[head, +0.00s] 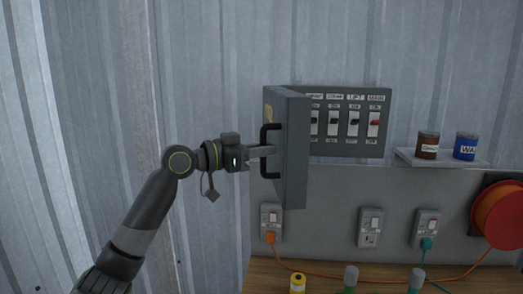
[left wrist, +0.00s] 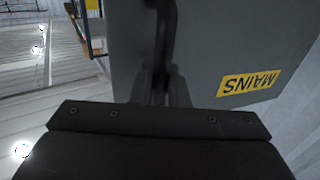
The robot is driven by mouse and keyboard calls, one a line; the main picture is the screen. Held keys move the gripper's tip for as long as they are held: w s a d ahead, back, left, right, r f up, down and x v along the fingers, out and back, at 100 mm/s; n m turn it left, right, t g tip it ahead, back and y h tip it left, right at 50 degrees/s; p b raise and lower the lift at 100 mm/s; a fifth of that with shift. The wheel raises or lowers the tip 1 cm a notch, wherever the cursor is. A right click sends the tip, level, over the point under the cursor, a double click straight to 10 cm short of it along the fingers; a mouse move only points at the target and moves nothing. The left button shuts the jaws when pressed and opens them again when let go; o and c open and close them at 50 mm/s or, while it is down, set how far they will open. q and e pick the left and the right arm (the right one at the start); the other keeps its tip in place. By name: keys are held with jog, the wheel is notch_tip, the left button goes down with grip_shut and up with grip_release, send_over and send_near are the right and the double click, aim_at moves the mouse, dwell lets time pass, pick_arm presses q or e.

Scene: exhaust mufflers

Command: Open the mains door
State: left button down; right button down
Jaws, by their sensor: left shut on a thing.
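The grey mains door (head: 294,150) stands swung out from its wall box (head: 349,118), hinged on the box's left side. The box's row of switches shows behind it, with one red switch (head: 375,122) at the right. My left gripper (head: 268,150) is shut on the black door handle (head: 266,172) at the door's outer face. In the left wrist view the handle (left wrist: 166,40) runs up from between the fingers, and the door face carries a yellow MAINS label (left wrist: 248,83). My right gripper is not in view.
Sockets with orange and green plugs are below, above a wooden bench (head: 330,280). Corrugated wall fills the left, with free room before it.

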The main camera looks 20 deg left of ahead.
pick_arm(q)
jog(key=c, duration=1.5)
grip_release()
jog(key=shift+w, duration=0.15)
jog(key=b+v, duration=1.1)
jog(key=v, duration=0.6)
jog(key=shift+a, duration=0.25)
jog(key=shift+f, duration=0.1)
